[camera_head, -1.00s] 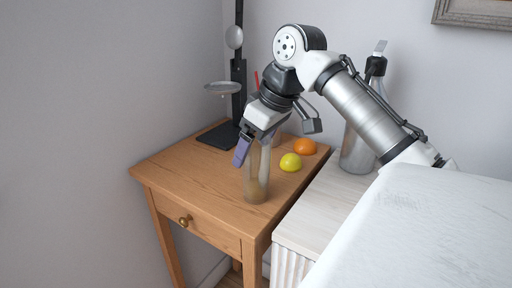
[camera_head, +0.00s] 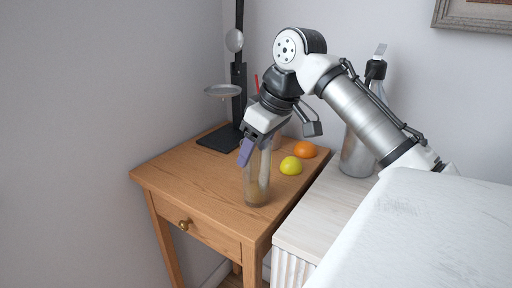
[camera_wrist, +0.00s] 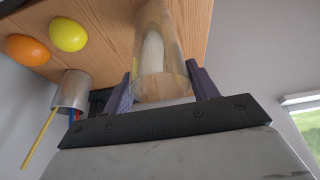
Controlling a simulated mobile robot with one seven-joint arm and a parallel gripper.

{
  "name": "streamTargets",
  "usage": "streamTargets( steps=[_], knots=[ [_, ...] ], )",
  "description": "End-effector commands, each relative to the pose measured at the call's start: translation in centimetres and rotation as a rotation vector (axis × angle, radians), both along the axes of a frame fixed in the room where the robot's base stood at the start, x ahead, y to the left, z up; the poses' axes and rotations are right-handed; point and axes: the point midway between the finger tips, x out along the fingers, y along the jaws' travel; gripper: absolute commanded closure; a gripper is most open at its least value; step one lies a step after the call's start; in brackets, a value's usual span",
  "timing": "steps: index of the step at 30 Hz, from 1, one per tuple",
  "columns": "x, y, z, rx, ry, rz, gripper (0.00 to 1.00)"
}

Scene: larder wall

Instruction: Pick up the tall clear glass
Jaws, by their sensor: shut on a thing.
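The tall clear glass (camera_head: 257,186) stands upright near the front right part of the small wooden table (camera_head: 180,183). My gripper (camera_head: 256,148) comes down on it from above and is shut around its upper part. In the wrist view the glass (camera_wrist: 160,60) sits between the two purple fingers of my gripper (camera_wrist: 160,88). Its base appears to be on or very close to the wood; I cannot tell if there is a gap.
A yellow lemon (camera_head: 290,165) and an orange (camera_head: 304,149) lie just behind and right of the glass. A metal cup (camera_wrist: 72,90) with coloured sticks is beyond. A black stand (camera_head: 238,95) with a round dish is at the back. A bottle (camera_head: 357,150) stands right.

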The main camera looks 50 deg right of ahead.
Motion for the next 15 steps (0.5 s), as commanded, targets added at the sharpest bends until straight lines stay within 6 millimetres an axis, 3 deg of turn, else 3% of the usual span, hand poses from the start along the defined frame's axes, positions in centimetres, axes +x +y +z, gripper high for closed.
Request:
streamTargets(
  steps=[15],
  knots=[
    [0.0, 0.0, 3.7, 0.001, -0.002, 0.001, 0.93]
  ],
)
